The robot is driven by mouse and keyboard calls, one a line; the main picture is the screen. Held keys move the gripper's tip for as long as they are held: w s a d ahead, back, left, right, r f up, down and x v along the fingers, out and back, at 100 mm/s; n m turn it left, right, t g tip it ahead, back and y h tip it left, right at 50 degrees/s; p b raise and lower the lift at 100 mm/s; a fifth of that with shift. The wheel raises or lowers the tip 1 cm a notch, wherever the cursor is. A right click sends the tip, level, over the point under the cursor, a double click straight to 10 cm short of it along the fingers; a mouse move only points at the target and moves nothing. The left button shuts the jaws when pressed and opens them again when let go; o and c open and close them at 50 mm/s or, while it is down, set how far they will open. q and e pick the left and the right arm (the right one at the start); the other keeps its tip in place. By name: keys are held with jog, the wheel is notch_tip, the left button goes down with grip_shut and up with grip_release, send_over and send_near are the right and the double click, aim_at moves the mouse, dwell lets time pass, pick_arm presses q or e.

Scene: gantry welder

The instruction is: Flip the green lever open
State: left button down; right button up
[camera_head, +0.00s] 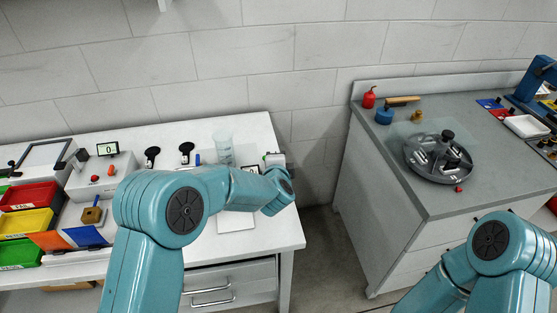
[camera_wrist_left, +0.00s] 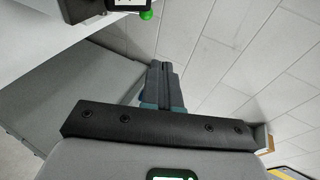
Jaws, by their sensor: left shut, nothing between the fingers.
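A round green knob (camera_wrist_left: 146,14), likely the end of the green lever, shows at the top of the left wrist view. It is beside a dark block with a white face, at the edge of a pale surface. The rest of the lever is cut off, so its position cannot be told. My left gripper (camera_wrist_left: 164,70) is shut and empty, apart from the knob. In the head view the left arm reaches over the right end of the white bench; its fingers are hidden there and the lever cannot be made out. My right gripper is out of view.
The white bench (camera_head: 284,226) holds a clear cup (camera_head: 223,148), two black upright items and coloured bins at left. A floor gap separates it from the grey cabinet (camera_head: 388,232), which carries a round tray (camera_head: 439,176). A block wall stands behind.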

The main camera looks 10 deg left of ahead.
pick_arm(q)
jog(key=s+r, duration=1.3)
jog(key=s, duration=0.2)
jog(key=shift+d+r, duration=0.3)
jog(key=s+a+f+n+g+h, duration=0.1)
jog(key=s+f+n+g, duration=0.1)
jog(key=f, duration=0.6)
jog(key=s+a+f+n+g+h, duration=0.1)
jog(key=s+f+n+g, duration=0.15)
jog(key=f, duration=0.55)
jog(key=s+a+f+n+g, duration=0.1)
jog(key=a+f+n, duration=0.15)
jog(key=f, duration=0.45)
jog(key=s+f+n+g+h, duration=0.1)
jog(key=s+f+n+g, duration=0.3)
jog(key=s+f, duration=0.3)
jog(key=s+f+n+g+h, duration=0.2)
jog(key=s+f+n, duration=0.5)
jog(key=s, duration=0.6)
jog(key=shift+s+d+f+g+b, duration=0.2)
jog(key=shift+f+g+b, duration=0.2)
jog(key=shift+g, duration=0.45)
